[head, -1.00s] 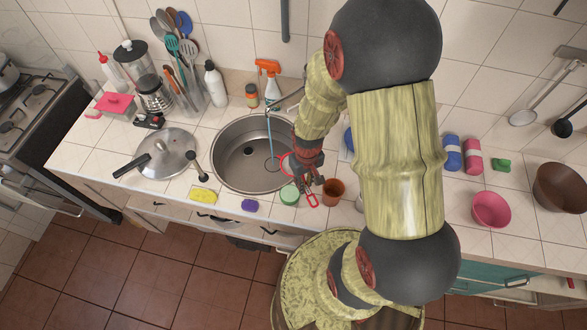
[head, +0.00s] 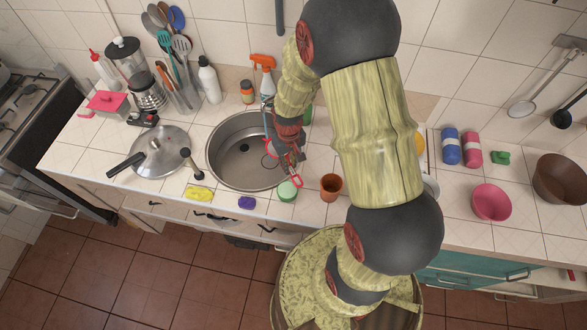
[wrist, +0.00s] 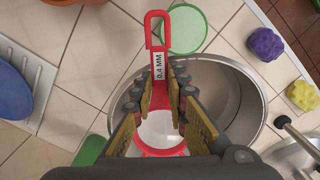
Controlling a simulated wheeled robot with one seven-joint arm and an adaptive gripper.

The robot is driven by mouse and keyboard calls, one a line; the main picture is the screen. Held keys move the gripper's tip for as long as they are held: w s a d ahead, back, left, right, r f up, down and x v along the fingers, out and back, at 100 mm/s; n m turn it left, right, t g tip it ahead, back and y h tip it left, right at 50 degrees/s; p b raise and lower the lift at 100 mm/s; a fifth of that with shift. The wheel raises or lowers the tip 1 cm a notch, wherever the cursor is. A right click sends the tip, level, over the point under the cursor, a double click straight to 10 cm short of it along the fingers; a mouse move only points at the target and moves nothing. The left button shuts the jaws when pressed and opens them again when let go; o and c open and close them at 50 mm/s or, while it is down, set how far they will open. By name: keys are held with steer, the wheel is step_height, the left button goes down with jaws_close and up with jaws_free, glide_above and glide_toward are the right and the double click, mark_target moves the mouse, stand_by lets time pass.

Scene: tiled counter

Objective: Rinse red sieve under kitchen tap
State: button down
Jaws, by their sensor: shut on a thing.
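My gripper (head: 289,156) is shut on the handle of the red sieve (head: 296,182), at the right side of the steel sink (head: 222,165). In the wrist view, the handle (wrist: 158,88) with its "0.4 MM" label passes between the fingers (wrist: 178,95). The sieve's round white mesh end (wrist: 160,130) lies past the fingers, partly hidden by the gripper. In the head view, part of its red rim shows over the sink, left of my gripper. My arm hides the tap body. A thin bluish stream (head: 265,118) shows near the rim; I cannot tell whether it meets the mesh.
Yellow (head: 199,193) and purple (head: 247,202) sponges lie along the front edge. An orange-topped spray bottle (head: 263,75) stands behind. A pan lid (head: 160,150) lies left.

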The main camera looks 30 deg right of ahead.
steer(key=shift+w+f+b, duration=0.2)
steer(key=shift+w+b, duration=0.05)
steer(key=shift+w, duration=0.85)
steer(key=shift+w+f+b, duration=0.2)
steer(key=shift+w+f, duration=0.05)
steer(key=shift+w, duration=0.85)
steer(key=shift+w+f+b, duration=0.2)
steer(key=shift+w+b, duration=0.05)
steer(key=shift+w, duration=0.85)
steer(key=shift+d, duration=0.15)
steer(key=shift+d, duration=0.45)
steer(key=shift+s+p, duration=0.4)
steer(key=shift+s, duration=3.6)
